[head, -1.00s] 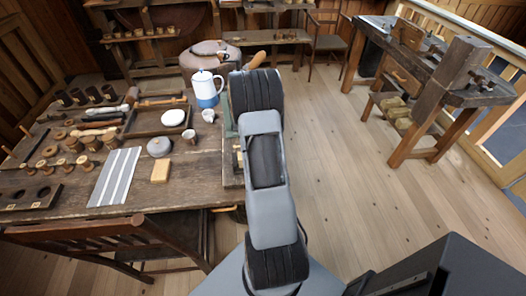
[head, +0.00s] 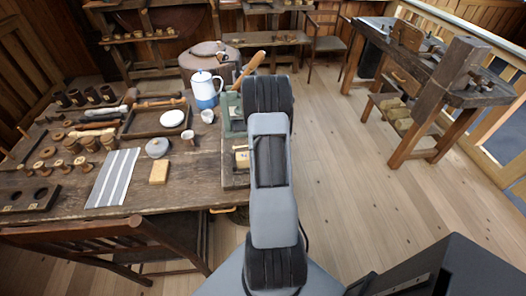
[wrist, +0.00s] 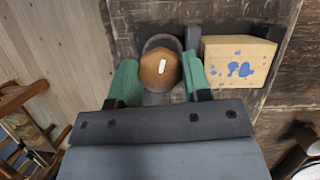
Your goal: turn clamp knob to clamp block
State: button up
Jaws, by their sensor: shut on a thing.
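In the wrist view, the clamp knob (wrist: 160,68) is round and brown with a short white mark, pointing nearly straight up in the picture. My gripper (wrist: 159,80) has its two green-padded fingers on either side of the knob and is shut on it. The block (wrist: 238,62), tan with blue patches, lies just right of the knob, beside a dark clamp jaw (wrist: 193,38). I cannot tell whether the jaw presses on it. In the head view, the block (head: 242,158) shows partly at the table's right edge; my arm hides the knob and my gripper.
The table (head: 200,180) holds a striped cloth (head: 114,177), a wooden piece (head: 159,171), a white-and-blue pot (head: 206,88) and several spools. A green machine (head: 232,115) stands by my arm. A chair (head: 120,230) is in front. Open floor lies right.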

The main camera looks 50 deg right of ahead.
jog(key=shift+m, duration=0.7)
jog(key=shift+m+t, duration=0.3)
jog(key=o, duration=0.9)
jog(key=shift+y, duration=0.3)
jog(key=p+v, duration=0.5)
jog(key=v, duration=0.3)
